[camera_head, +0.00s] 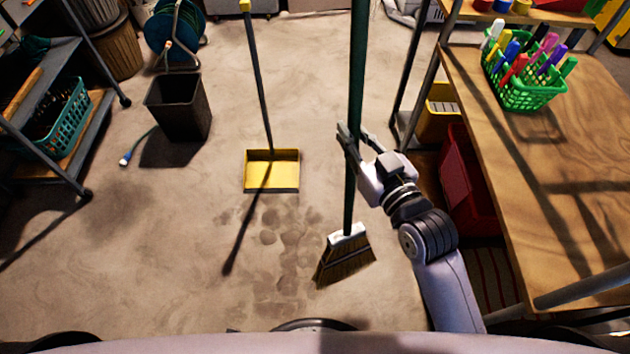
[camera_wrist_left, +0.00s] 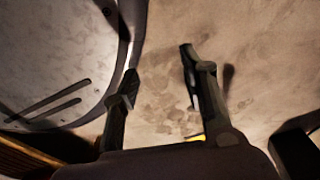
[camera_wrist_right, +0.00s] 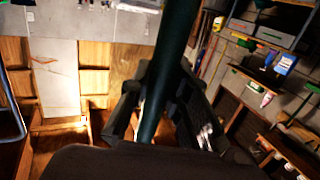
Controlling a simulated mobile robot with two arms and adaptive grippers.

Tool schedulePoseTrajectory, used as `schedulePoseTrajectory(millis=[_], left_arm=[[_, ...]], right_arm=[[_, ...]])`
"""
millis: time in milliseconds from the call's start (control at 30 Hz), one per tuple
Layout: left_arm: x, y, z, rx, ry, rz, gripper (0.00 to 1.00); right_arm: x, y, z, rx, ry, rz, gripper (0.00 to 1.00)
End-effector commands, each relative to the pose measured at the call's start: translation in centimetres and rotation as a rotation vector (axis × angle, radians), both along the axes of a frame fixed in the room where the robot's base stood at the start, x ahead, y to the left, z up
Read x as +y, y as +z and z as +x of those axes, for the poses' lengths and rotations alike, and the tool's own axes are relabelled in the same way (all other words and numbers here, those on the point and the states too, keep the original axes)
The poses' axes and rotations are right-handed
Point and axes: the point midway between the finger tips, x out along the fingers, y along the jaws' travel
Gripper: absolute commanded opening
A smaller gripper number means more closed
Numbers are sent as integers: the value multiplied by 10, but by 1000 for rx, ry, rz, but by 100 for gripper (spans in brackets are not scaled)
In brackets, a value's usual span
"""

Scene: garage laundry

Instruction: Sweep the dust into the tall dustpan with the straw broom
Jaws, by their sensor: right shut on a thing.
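The straw broom (camera_head: 346,258) stands nearly upright, its bristles at the floor just right of the dust. My right gripper (camera_head: 357,143) is shut on its dark green handle, which also shows between the fingers in the right wrist view (camera_wrist_right: 158,85). The yellow tall dustpan (camera_head: 272,180) rests on the floor beyond the dust, its long handle rising away with a yellow top. The dust (camera_head: 285,248) lies in dark patches between dustpan and my base; it shows in the left wrist view too (camera_wrist_left: 172,95). My left gripper (camera_wrist_left: 158,75) is open and empty, outside the head view.
A wooden workbench (camera_head: 545,190) with a green basket (camera_head: 530,92) of markers runs along the right. A red bin (camera_head: 468,185) sits under it. A black bin (camera_head: 180,106), a hose reel (camera_head: 172,30) and a shelf with a teal basket (camera_head: 60,118) are at the left.

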Motion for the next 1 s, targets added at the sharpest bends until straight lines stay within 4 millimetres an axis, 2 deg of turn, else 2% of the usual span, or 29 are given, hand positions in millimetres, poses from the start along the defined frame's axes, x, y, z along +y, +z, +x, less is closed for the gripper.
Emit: schedulePoseTrajectory(millis=[33,100,200,400,600,1000], left_arm=[[-2,-11,13,-14,2,-2,40],[-5,-10,28,-22,4,-3,40],[-8,-5,46,-35,7,-5,40],[-11,8,68,-51,12,-7,40],[-12,17,76,-57,13,-7,40],[-12,18,76,-56,13,-7,40]], right_arm=[[12,-23,2,-8,53,-3,0],[29,-41,2,-8,123,-4,0],[48,-65,1,-10,209,-2,0],[68,-102,-1,-13,322,2,0],[75,-114,-2,-14,365,6,0],[75,-114,-2,-14,367,7,0]])
